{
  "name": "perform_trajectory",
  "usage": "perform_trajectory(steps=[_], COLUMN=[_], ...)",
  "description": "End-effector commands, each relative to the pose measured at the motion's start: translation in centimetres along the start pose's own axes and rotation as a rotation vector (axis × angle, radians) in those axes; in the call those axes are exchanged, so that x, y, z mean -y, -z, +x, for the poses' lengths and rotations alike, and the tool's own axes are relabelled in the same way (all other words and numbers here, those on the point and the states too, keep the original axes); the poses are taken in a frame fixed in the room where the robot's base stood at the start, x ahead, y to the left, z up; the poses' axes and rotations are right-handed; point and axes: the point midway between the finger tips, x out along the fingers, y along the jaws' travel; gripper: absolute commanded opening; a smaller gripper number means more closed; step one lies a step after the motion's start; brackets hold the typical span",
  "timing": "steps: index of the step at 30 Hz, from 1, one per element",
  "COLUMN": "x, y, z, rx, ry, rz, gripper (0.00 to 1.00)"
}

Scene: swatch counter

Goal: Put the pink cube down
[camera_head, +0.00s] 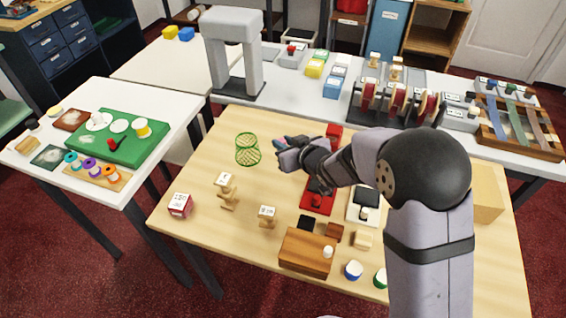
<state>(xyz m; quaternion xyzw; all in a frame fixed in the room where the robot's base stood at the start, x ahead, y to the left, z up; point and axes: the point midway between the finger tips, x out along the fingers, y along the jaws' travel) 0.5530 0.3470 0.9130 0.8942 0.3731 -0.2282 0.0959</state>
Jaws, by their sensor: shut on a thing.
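My gripper (281,147) is above the wooden table (205,165), just right of a green wire basket (248,149). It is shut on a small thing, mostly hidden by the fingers. A bit of pink shows at the fingertips, which fits the pink cube (283,145), but its shape is too small to tell. The held thing appears to be beside the basket, not inside it; its height above the table is hard to judge.
A crimson box with a white label (180,205) stands at the table's left. Small wooden stands (228,190) are in front of the basket. A red tray (318,196) and a brown wooden box (307,251) lie nearer. Bare table surrounds the basket.

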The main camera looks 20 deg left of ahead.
Motion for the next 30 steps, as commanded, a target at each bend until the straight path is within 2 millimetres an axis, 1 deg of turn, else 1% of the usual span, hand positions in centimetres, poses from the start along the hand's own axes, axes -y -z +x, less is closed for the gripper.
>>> perform_trajectory(steps=[1, 6, 14, 17, 24, 30], x=[0.0, 0.0, 0.0, 0.0, 0.0, 0.0], y=[-0.9, -2.8, -3.4, -4.1, -6.5, -6.9], z=[0.4, 1.4, 1.8, 2.2, 3.5, 3.8], rx=[0.004, 0.003, 0.0, 0.002, 0.002, -0.001], ry=[0.0, 0.0, 0.0, 0.0, 0.0, 0.0], rz=[0.003, 0.001, 0.001, 0.001, 0.001, 0.0], gripper=[0.0, 0.0, 0.0, 0.0, 0.0, 0.0])
